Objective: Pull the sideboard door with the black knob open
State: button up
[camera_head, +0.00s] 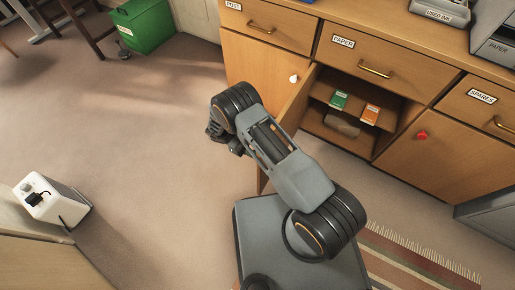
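The sideboard (375,150) stands along the upper right, with a white-knobbed door at left and a red-knobbed door at right. Between them, the middle door (298,104) stands swung out, and its compartment (352,140) is open to view. No black knob shows; my arm covers much of this door's outer side. My gripper (224,143) is partly in view at the far left end of my arm, left of the open door. Its fingers are too hidden to tell whether they are open or touch anything.
A green box (339,99), an orange box (370,113) and a greyish item (342,124) lie in the open compartment. Drawers run above. A green bin (145,25) stands at upper left, a white device (52,200) at left. A striped rug (410,262) lies lower right. The left floor is clear.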

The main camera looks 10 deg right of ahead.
jog(key=o, duration=0.4)
jog(key=shift+r, duration=0.1)
